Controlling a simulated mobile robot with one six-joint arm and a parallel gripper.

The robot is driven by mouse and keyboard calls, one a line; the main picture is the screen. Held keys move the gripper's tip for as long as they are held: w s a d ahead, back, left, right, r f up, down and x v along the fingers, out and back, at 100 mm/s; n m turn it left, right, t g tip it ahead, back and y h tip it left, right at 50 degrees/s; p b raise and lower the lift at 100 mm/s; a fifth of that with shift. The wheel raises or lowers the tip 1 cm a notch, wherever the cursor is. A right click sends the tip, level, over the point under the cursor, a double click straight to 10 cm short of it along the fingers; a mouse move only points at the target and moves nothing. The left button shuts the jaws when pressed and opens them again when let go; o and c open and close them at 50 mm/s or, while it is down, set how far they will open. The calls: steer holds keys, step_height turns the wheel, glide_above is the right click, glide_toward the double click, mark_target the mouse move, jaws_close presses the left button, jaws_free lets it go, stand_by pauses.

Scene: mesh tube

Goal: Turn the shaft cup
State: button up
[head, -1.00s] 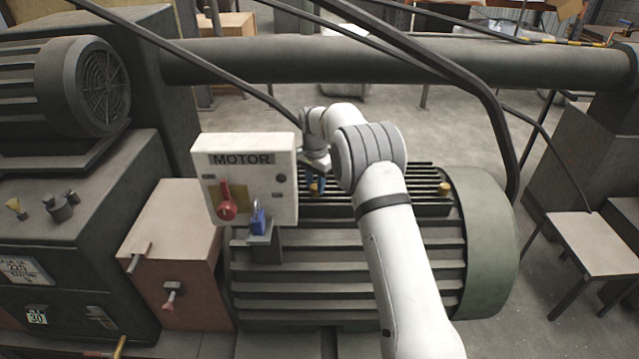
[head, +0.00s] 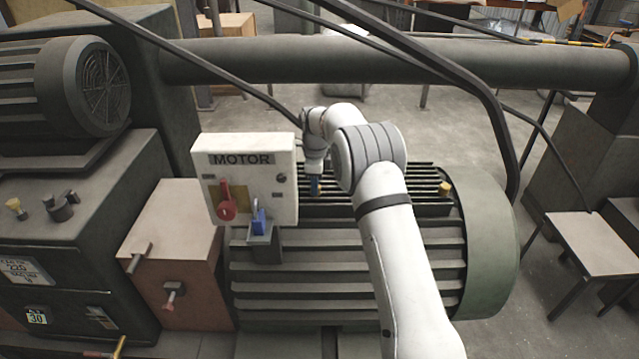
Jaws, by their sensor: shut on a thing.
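My gripper (head: 315,187) is above the ribbed top of the green motor (head: 350,262), just right of the MOTOR box. Its blue fingers point down and are shut on a small brass cup. The fingers hide that cup now, and I cannot see how far it has turned. A second small brass cup (head: 445,188) stands free on the right part of the motor top. No label shows which of them is the shaft cup.
The white MOTOR box (head: 245,179) with a red handle stands close left of my gripper. A blue padlock (head: 258,218) is in front of it. A thick horizontal pipe (head: 400,62) and dark cables (head: 480,85) pass behind and above my arm.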

steer(key=m, duration=0.6)
steer(key=shift+w+r, duration=0.1)
steer(key=shift+r, duration=0.05)
steer(key=m, duration=0.6)
steer(key=shift+m, duration=0.3)
steer(key=o, duration=1)
steer(key=shift+r+b, duration=0.35)
steer(key=shift+r, duration=3.45)
